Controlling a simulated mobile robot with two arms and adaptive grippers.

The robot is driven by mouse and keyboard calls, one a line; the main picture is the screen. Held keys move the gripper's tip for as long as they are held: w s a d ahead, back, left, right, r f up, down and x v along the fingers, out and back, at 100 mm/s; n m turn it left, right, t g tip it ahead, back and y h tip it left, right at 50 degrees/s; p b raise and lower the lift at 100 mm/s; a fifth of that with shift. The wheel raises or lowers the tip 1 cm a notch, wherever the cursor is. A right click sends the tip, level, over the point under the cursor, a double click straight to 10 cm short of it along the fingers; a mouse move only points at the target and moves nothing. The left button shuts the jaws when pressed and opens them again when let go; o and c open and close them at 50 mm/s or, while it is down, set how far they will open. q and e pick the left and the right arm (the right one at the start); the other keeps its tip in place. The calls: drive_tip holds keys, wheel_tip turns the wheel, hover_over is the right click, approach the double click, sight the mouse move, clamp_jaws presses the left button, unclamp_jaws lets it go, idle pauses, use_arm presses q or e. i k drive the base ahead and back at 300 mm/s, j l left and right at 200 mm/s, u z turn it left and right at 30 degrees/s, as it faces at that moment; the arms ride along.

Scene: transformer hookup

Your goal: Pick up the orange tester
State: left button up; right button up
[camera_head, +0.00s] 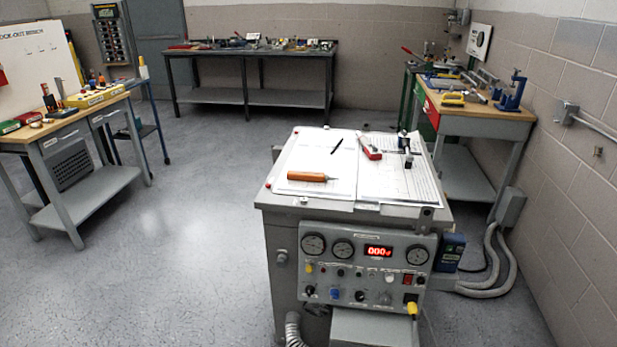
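An orange tester (307,177), a thick orange handle with a thin dark tip pointing right, lies flat on white paper sheets (325,155). The sheets cover the top of a grey cabinet (262,196) in the middle of the room. The tester lies near the front left part of that top, with nothing covering it. Neither of my grippers is in view.
A black pen (337,146), a red-handled tool (369,148) and small black items (408,158) also lie on the sheets. The cabinet's front has a gauge panel (360,262). Workbenches stand left (85,195), right (485,127) and back (250,98). Floor left of the cabinet is clear.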

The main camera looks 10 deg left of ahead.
sight(302, 175)
drive_tip(key=i+j+z, duration=0.1)
drive_tip(key=j+z, duration=0.15)
drive_tip(key=z, duration=0.2)
drive_tip(key=j+z, duration=0.3)
drive_tip(key=z, duration=0.15)
drive_tip(key=j+z, duration=0.45)
drive_tip(key=i+l, duration=0.05)
drive_tip(key=l, duration=0.05)
